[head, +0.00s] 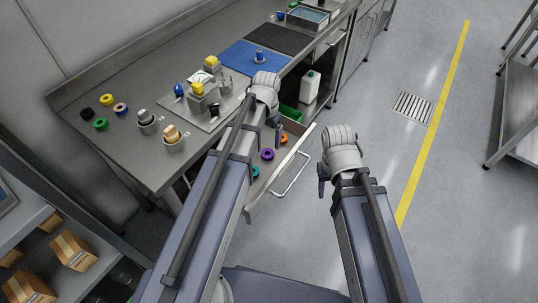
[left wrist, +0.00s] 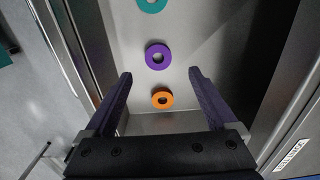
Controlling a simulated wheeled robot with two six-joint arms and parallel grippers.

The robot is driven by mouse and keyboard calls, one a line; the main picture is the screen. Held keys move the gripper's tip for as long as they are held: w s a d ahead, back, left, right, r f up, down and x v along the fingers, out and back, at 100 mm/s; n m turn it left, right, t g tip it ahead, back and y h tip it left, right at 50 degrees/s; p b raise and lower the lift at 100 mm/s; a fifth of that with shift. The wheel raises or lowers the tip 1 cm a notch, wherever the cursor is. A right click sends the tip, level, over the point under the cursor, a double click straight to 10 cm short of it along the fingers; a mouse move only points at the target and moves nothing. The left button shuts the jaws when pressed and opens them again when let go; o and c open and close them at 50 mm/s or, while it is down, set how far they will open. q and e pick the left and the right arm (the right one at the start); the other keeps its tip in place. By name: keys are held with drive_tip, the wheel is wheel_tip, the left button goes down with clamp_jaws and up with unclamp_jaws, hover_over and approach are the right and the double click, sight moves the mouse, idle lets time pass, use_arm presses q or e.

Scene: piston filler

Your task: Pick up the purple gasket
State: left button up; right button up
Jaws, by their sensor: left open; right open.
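The purple gasket (head: 267,154) is a flat ring lying in the open drawer (head: 259,189). In the left wrist view the purple gasket (left wrist: 148,56) lies just beyond the fingertips, roughly centred between them. My left gripper (left wrist: 160,76) is open and empty, pointing down into the drawer. In the head view my left gripper (head: 278,134) is mostly hidden by its own wrist. My right gripper (head: 322,184) is open, to the right of the drawer and away from the gaskets.
An orange gasket (left wrist: 162,99) lies between my left fingers, nearer than the purple one; a teal gasket (left wrist: 152,3) lies on its far side. Drawer walls stand on both sides. The bench (head: 130,158) holds parts and several coloured rings.

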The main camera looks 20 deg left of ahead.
sight(268, 153)
use_arm(q)
drive_tip(key=shift+s+d+f+b, duration=0.1)
drive_tip(key=shift+f+b, duration=3.1)
drive_tip(key=shift+f, duration=0.35)
drive_tip(key=shift+r, duration=0.1)
use_arm(e)
wheel_tip(268, 153, down, 7)
use_arm(q)
drive_tip(key=c, duration=1.4)
use_arm(e)
drive_tip(key=shift+r, duration=0.15)
